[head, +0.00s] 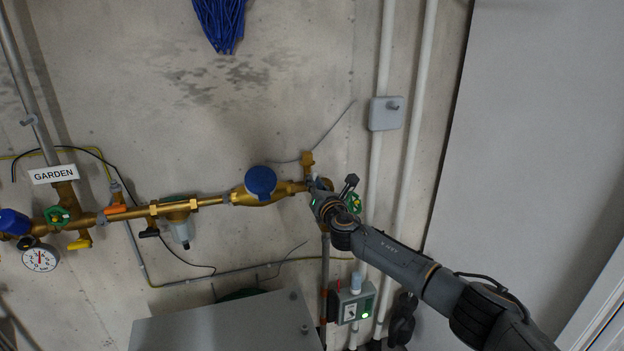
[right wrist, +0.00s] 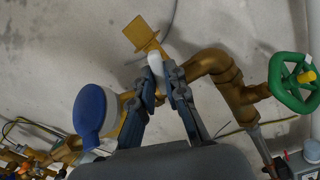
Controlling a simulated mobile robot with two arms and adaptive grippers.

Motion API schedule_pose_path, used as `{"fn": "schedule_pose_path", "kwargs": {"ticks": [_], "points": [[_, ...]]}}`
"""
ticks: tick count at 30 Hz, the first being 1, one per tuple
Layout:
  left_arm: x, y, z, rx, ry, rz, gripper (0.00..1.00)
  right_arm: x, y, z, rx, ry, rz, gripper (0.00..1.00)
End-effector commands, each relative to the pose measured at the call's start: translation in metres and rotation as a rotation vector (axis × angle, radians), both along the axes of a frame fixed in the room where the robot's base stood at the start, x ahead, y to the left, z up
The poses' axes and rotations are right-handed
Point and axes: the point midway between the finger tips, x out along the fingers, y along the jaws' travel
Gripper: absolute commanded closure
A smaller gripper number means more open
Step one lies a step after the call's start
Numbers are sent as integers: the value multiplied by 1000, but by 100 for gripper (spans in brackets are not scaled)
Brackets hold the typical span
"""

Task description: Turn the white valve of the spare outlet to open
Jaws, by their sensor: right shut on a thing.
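The white valve (right wrist: 155,61) is a small white lever on the brass spare outlet (right wrist: 143,35), whose capped end points up the wall. My right gripper (right wrist: 163,80) has its two fingers on either side of the white lever and is shut on it. In the head view, my right gripper (head: 317,188) is at the right end of the brass pipe line, just below the outlet (head: 307,160). The lever is mostly hidden there by the fingers. My left gripper is not in view.
A blue-capped water meter (head: 261,181) sits just left of the gripper. A green handwheel (right wrist: 293,84) is close on the right. Grey vertical pipes (head: 384,110) and a small socket box (head: 352,302) are nearby. A grey cabinet (head: 228,322) stands below.

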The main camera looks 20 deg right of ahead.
Motion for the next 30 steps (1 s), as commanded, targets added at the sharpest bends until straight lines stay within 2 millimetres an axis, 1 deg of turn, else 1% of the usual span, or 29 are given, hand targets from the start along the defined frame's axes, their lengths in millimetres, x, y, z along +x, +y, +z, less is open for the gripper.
{"fn": "schedule_pose_path", "kwargs": {"ticks": [8, 15, 21, 22, 23, 24, 26, 30], "points": [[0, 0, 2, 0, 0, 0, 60, 0, 0, -1, -19, 2, 0, 100], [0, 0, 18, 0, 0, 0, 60, 0, 0, 1, -218, -5, 0, 100], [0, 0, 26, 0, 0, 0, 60, 0, 0, 0, -369, -9, 0, 100], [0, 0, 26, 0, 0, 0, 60, 0, 0, -1, -375, -11, 1, 85], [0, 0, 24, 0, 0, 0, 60, 0, 0, -2, -372, -11, 1, 79], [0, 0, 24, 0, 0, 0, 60, 0, 0, -2, -371, -11, 1, 71], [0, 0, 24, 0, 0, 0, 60, 0, 0, -2, -370, -12, 0, 59], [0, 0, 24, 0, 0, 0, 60, 0, 0, -1, -368, -12, 0, 58]]}}
